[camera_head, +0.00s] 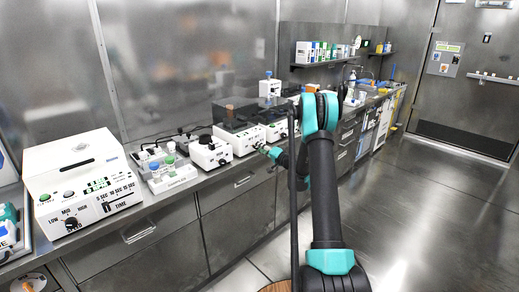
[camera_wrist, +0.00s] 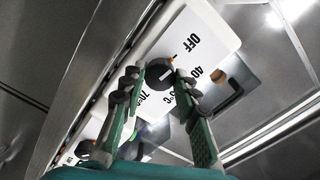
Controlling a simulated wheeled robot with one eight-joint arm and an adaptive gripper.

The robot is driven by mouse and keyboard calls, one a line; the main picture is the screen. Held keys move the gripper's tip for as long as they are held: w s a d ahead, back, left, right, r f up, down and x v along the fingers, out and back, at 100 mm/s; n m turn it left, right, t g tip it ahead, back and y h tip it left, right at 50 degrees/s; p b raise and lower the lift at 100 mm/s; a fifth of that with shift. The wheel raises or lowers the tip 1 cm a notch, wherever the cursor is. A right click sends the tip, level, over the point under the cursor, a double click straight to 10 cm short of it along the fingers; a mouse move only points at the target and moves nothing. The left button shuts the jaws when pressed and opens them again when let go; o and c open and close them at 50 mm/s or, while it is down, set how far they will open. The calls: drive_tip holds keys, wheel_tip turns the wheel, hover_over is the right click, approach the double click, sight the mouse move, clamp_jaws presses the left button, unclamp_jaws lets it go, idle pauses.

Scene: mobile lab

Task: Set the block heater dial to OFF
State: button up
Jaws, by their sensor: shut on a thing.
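The block heater's black round dial (camera_wrist: 158,73) sits on a white panel (camera_wrist: 206,25) in the wrist view. The panel bears the printed labels OFF, 40 and 70°C. A small orange mark shows at the dial's upper right edge, near the OFF and 40 labels. My gripper (camera_wrist: 159,76) has one green-and-black finger on each side of the dial and is shut on it. In the head view my gripper (camera_head: 266,151) is at the front of a white bench unit (camera_head: 246,141); the dial there is too small to make out.
A large white unit (camera_head: 82,172) with its own knobs stands at the left of the bench. A tube rack (camera_head: 170,176) and a small white device (camera_head: 210,152) stand between it and my gripper. The floor (camera_head: 420,200) at right is clear.

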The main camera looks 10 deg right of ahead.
drive_tip(key=o, duration=1.2)
drive_tip(key=shift+c, duration=0.2)
drive_tip(key=v, duration=1.2)
